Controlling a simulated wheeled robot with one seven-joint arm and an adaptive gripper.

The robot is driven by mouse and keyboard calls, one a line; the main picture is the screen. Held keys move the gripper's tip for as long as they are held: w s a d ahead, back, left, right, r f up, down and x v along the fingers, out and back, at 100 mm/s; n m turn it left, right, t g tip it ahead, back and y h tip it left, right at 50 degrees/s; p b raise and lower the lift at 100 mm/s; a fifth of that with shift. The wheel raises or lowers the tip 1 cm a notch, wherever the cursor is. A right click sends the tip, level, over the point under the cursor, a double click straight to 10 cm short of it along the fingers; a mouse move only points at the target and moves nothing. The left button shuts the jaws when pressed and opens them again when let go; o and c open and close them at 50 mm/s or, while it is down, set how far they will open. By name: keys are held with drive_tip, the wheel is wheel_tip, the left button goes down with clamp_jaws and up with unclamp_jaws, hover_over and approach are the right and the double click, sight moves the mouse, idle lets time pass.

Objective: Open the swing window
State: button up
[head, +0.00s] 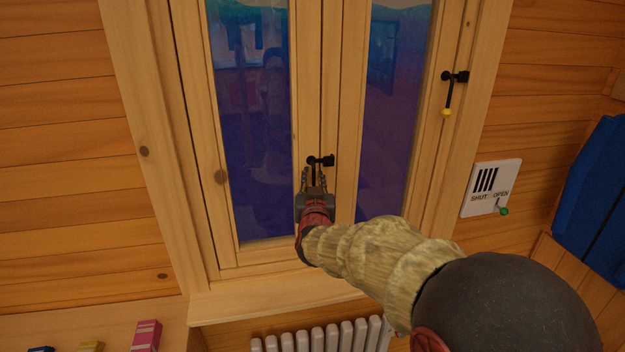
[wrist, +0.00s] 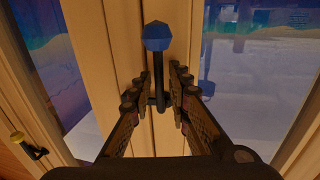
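The swing window has two tall glazed wooden sashes, left (head: 250,130) and right (head: 398,110), which look closed against each other. A black handle (head: 322,160) sits at the middle where they meet. In the wrist view the handle's stem ends in a blue knob (wrist: 157,37); my gripper hides that knob in the head view. My gripper (head: 314,184) is at the handle. In the wrist view my gripper (wrist: 160,88) has its fingers apart on both sides of the black stem, with a gap visible on each side.
A second black handle with a yellow knob (head: 447,111) is on the right frame; it also shows in the wrist view (wrist: 18,138). A white SHUT/OPEN panel (head: 490,187) with a green knob is on the right wall. A radiator (head: 325,338) is below the sill (head: 260,300). Dark blue fabric hangs far right.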

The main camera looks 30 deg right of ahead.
clamp_jaws()
idle(0.6)
